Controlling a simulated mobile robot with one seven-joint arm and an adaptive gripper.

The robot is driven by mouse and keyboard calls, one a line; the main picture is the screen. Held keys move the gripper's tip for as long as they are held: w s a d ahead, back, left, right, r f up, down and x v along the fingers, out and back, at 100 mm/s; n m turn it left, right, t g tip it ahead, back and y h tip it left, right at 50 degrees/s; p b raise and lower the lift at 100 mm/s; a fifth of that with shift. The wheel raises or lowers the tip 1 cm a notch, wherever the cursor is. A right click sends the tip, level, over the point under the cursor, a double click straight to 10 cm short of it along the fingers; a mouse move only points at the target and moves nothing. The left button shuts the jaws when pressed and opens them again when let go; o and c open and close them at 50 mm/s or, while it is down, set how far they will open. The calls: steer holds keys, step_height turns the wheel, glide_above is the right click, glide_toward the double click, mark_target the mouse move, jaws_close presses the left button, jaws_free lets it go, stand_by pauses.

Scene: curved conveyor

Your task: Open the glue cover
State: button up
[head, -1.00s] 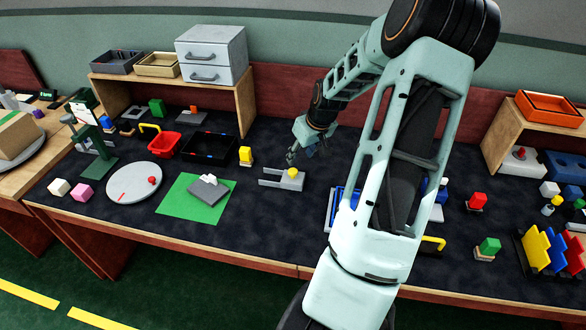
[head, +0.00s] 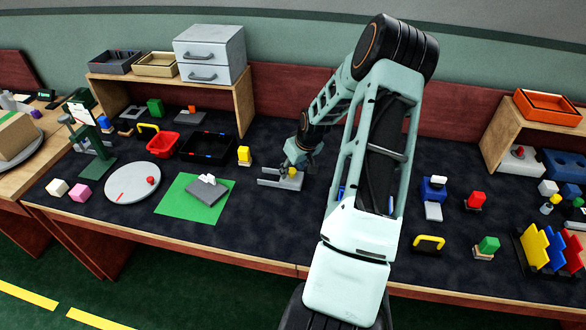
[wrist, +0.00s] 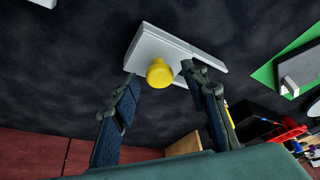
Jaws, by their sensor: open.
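A flat grey fixture (head: 268,183) with a yellow knob (head: 292,172) lies on the dark worktop near its middle. No label marks it as the glue cover. In the wrist view the grey plate (wrist: 190,52) lies below the fingers and the round yellow knob (wrist: 159,73) shows between them. My gripper (wrist: 161,75) is open, one finger on each side of the knob in the picture. I cannot tell whether either finger touches it. In the head view my gripper (head: 287,168) is right at the knob and partly covers the fixture's back.
A green mat (head: 172,207) with a grey block (head: 207,192) lies to the left. A black tray (head: 205,158) and a yellow-and-white piece (head: 244,156) stand behind left. A blue-and-white piece (head: 432,190) is to the right. The worktop in front of the fixture is clear.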

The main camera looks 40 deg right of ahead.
jaws_close()
steer(key=w+a+b, duration=0.1)
steer(key=w+a, duration=0.1)
steer(key=w+a+b, duration=0.1)
steer(key=w+a, duration=0.1)
steer(key=w, duration=0.1)
steer(key=shift+a+b, duration=0.1)
steer(key=shift+b, duration=0.25)
steer(key=shift+w+a, duration=0.45)
jaws_free()
steer(key=shift+r, duration=0.1)
